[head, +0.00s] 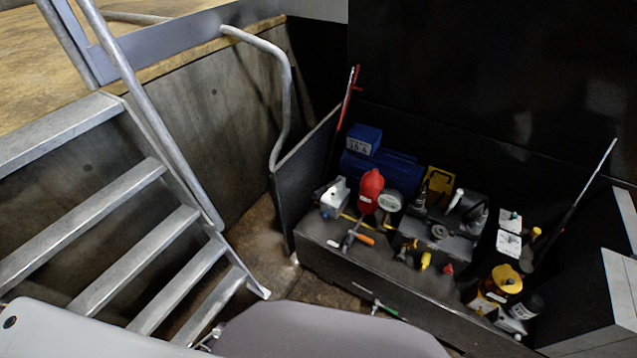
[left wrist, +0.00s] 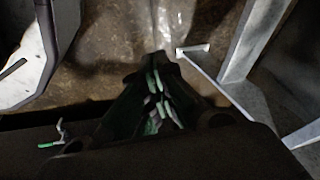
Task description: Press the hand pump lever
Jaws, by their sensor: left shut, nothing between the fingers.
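A hydraulic unit sits on a dark tank (head: 345,250) at the right of the head view. A thin rod with a red part (head: 347,100) rises at its left end, and a long thin rod (head: 590,190) leans at its right end. I cannot tell which is the hand pump lever. A small green-handled lever (head: 378,305) sticks out low at the tank's front; a similar green handle shows in the left wrist view (left wrist: 50,143). My left gripper (left wrist: 157,82) is shut and empty over the brown floor, touching nothing visible. My right gripper is out of view.
Metal stairs (head: 120,225) with a handrail (head: 150,110) stand at the left; their edge shows in the left wrist view (left wrist: 250,45). A blue motor (head: 385,170), red cap (head: 370,190) and gauge (head: 390,201) crowd the tank top. A narrow floor strip (head: 265,235) is clear.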

